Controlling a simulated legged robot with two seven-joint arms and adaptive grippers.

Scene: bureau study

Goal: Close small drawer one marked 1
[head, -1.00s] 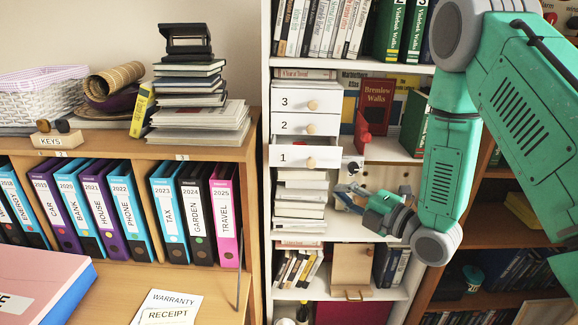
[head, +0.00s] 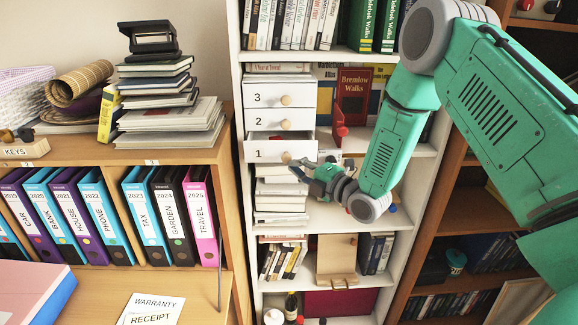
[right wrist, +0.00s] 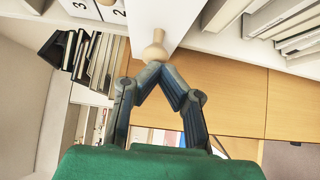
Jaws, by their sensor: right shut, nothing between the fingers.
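Small drawer one, a white front marked 1 (head: 266,156), sticks out of the white shelf unit below drawers 2 (head: 262,121) and 3 (head: 261,96). Its inside shows above the front edge. Its round wooden knob (head: 286,157) is at the right of the front. My right gripper (head: 298,168) is just right of and below the knob. In the right wrist view, the fingertips (right wrist: 152,70) are together and empty, right at the knob (right wrist: 155,48); I cannot tell if they touch it. My left gripper is out of view.
A red book (head: 364,96) and a small red item (head: 340,125) stand right of the drawers. Stacked books (head: 281,195) lie below drawer one. A desk with binders (head: 145,215) is at the left. A wooden bookcase (head: 455,190) is at the right.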

